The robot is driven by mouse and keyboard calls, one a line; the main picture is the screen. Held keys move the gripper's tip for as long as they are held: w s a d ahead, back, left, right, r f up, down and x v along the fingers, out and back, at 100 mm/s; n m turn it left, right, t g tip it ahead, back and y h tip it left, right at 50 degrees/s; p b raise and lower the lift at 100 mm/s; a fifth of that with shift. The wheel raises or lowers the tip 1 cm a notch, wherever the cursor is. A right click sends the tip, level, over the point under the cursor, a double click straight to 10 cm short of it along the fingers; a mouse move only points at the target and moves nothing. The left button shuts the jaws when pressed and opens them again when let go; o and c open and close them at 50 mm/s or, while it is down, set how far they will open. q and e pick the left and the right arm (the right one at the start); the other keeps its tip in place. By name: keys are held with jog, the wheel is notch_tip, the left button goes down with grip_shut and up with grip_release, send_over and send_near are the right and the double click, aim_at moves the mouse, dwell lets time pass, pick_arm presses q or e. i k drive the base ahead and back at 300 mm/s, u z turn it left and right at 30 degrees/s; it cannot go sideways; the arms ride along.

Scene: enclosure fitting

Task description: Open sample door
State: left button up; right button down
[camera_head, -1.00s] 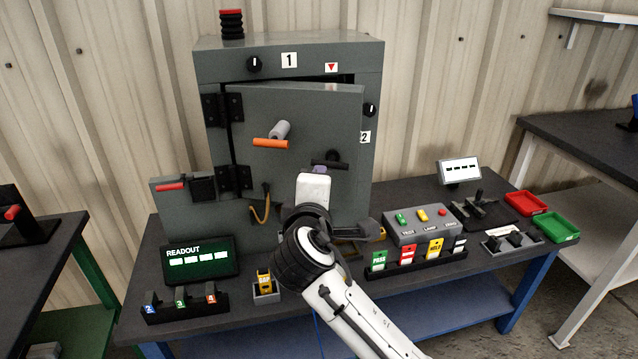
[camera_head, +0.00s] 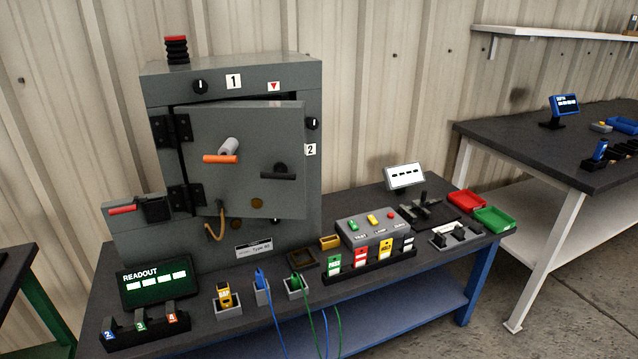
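The grey enclosure (camera_head: 222,72) stands on the dark bench, marked 1 on top and 2 on its right side. Its door (camera_head: 275,130) hangs on two black hinges at the left and stands slightly ajar, with a dark gap along the top. The door carries a grey lever with an orange grip (camera_head: 221,159) and a black handle (camera_head: 279,174) near its right edge. Neither of my grippers is in view.
On the bench stand a green readout (camera_head: 157,281), a control box (camera_head: 372,226) with coloured buttons, a rack of coloured tags (camera_head: 369,262), small plug holders with blue and green cables, and red (camera_head: 466,201) and green trays (camera_head: 494,220). Another bench (camera_head: 540,143) stands at the right.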

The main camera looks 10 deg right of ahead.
aim_at(265, 136)
jog(key=z, duration=0.35)
jog(key=i, duration=1.2)
jog(key=u, duration=0.6)
